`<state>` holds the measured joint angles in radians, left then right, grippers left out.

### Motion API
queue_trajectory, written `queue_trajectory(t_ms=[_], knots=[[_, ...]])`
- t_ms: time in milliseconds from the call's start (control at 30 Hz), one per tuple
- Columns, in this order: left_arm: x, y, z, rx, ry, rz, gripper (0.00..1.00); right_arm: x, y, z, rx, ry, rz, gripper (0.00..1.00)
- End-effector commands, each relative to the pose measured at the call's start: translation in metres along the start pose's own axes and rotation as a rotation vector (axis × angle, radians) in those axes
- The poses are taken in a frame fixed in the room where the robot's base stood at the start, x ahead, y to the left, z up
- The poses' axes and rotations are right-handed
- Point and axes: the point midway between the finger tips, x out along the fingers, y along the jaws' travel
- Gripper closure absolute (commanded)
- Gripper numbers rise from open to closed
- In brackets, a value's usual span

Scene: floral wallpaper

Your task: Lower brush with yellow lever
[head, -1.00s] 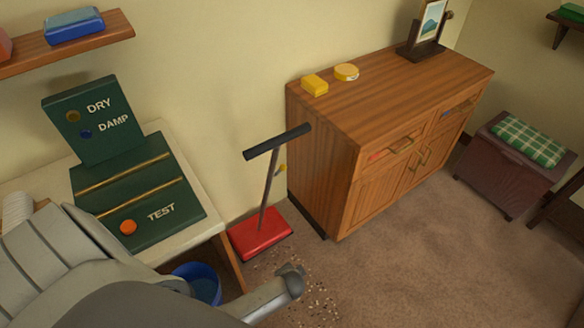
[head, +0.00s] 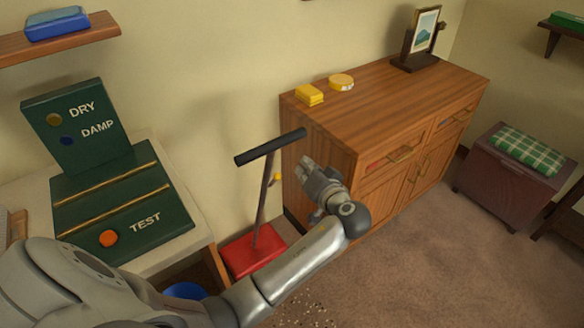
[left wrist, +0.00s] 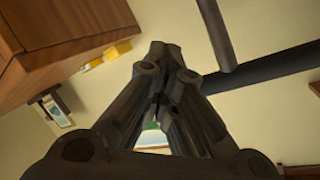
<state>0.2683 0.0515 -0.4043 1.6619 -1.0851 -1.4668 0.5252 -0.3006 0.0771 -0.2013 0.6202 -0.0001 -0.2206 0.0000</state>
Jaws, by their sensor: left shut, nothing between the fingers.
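The sweeper brush has a red head (head: 252,252) on the floor, a slanting upright pole and a black crossbar handle (head: 271,147). A small yellow lever (head: 276,178) sits on the pole below the handle. My left gripper (head: 306,166) is just right of the pole, in front of the cabinet's side, near the lever's height but apart from it. It is shut and empty. In the left wrist view the closed fingers (left wrist: 160,62) point up, with the dark handle (left wrist: 275,88) beside them on the right. The lever is not visible there. My right gripper is not in view.
A table with a green test board (head: 120,205) is at left. Crumbs (head: 300,312) lie on the carpet. Open floor lies at right.

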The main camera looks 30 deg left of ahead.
Motion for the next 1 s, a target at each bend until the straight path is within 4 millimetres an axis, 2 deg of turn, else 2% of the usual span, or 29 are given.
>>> queue_trajectory(t_ms=[167, 533, 600, 700, 1000], knots=[[0.025, -0.002, -0.001, 0.002, 0.0, -0.004, 1.0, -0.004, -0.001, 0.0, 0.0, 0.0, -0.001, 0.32], [0.101, -0.002, -0.001, 0.002, 0.0, -0.004, 1.0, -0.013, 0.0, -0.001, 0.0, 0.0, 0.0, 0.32], [0.092, -0.002, 0.014, 0.005, -0.002, 0.001, 1.0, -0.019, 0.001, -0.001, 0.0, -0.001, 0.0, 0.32], [0.088, -0.001, 0.026, 0.004, -0.002, 0.001, 1.0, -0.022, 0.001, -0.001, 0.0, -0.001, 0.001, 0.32], [0.084, -0.001, 0.038, 0.001, 0.0, 0.0, 1.0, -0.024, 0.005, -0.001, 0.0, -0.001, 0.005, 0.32]])
